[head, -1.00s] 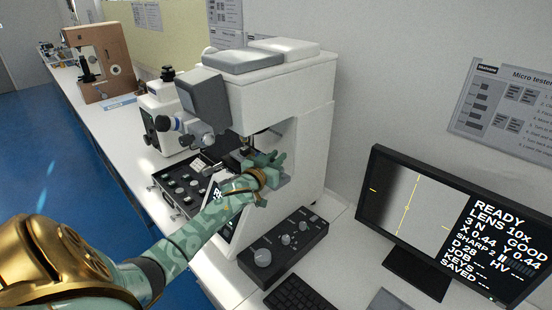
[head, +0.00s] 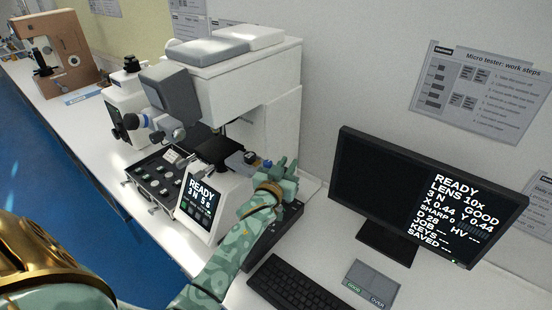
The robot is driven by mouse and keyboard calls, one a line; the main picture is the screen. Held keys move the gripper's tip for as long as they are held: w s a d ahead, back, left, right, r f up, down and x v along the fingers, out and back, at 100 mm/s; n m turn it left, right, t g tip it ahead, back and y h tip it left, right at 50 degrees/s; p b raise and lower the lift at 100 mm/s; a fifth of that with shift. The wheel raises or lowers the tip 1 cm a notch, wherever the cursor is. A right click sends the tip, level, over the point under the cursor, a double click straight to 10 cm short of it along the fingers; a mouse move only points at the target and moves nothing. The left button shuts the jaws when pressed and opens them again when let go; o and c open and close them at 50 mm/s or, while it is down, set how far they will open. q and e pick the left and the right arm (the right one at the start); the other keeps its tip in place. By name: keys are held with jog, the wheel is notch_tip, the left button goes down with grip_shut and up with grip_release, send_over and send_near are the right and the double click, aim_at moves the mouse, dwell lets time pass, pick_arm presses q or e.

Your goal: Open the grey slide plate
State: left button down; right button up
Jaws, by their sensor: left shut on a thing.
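The white micro hardness tester (head: 262,85) stands in the middle of the bench. The grey slide plate (head: 237,161) sticks out to the right of the tester's dark stage (head: 212,150), below the head. Small blue knobs show beside it. My left gripper (head: 274,170), green with a gold band at the wrist, is at the plate's right end and is shut on it. The fingers hide the exact grip. My right gripper is not in view.
A black monitor (head: 385,190) stands to the right, with a keyboard (head: 295,288) and a grey pad (head: 371,284) in front. A lit touch panel (head: 199,200) and a button box (head: 158,180) are left of my forearm. The control box is partly behind my arm.

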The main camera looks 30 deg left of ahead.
pick_arm(q)
jog(key=shift+d, duration=0.35)
jog(key=c, duration=1.3)
grip_release()
jog(key=s+d, duration=0.1)
jog(key=s, duration=0.4)
jog(key=s+d, duration=0.1)
jog(key=s, duration=0.4)
jog(key=s+d, duration=0.1)
jog(key=s, duration=0.5)
jog(key=shift+s, duration=0.1)
jog(key=shift+f, duration=0.1)
